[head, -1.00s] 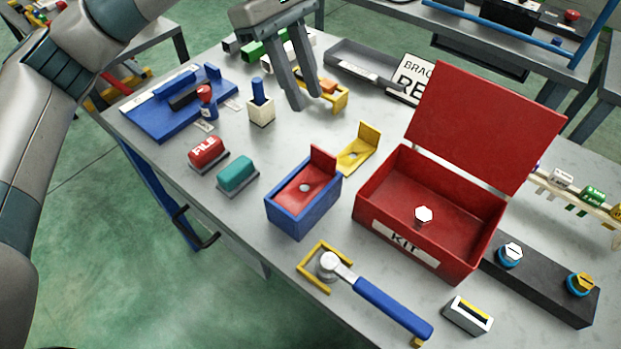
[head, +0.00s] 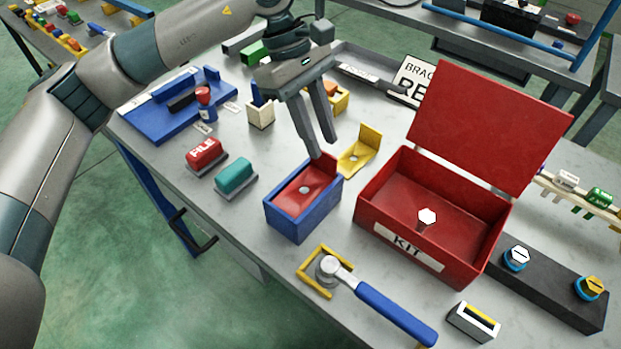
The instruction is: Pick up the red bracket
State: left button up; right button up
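The red bracket (head: 297,201) lies in the blue open-topped holder (head: 290,229) near the middle of the table. Its flat plate has a round hole, and its upright flange (head: 325,169) stands at the far right end. My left gripper (head: 323,150) points down with its fingertips just above or beside the flange's top. A gap shows between its two fingers, and they partly cover the flange. I cannot tell whether they touch it. My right gripper is not in view.
A yellow bracket (head: 365,147) lies just right of the gripper. The open red kit box (head: 395,249) with a raised lid stands to the right. Red (head: 203,150) and teal (head: 236,174) blocks sit left of the holder. A blue-handled tool (head: 393,309) lies in front.

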aim_at(323, 151)
pick_arm(q)
jog(key=f, duration=0.4)
jog(key=shift+w+d+f, duration=0.15)
jog(key=shift+w+d, duration=0.05)
jog(key=shift+d, duration=0.1)
jog(key=shift+s+d+f, duration=0.1)
jog(key=shift+d+f, duration=0.1)
jog(key=shift+f, duration=0.35)
jog(key=shift+c, duration=0.7)
grip_shut()
jog(key=shift+r, duration=0.1)
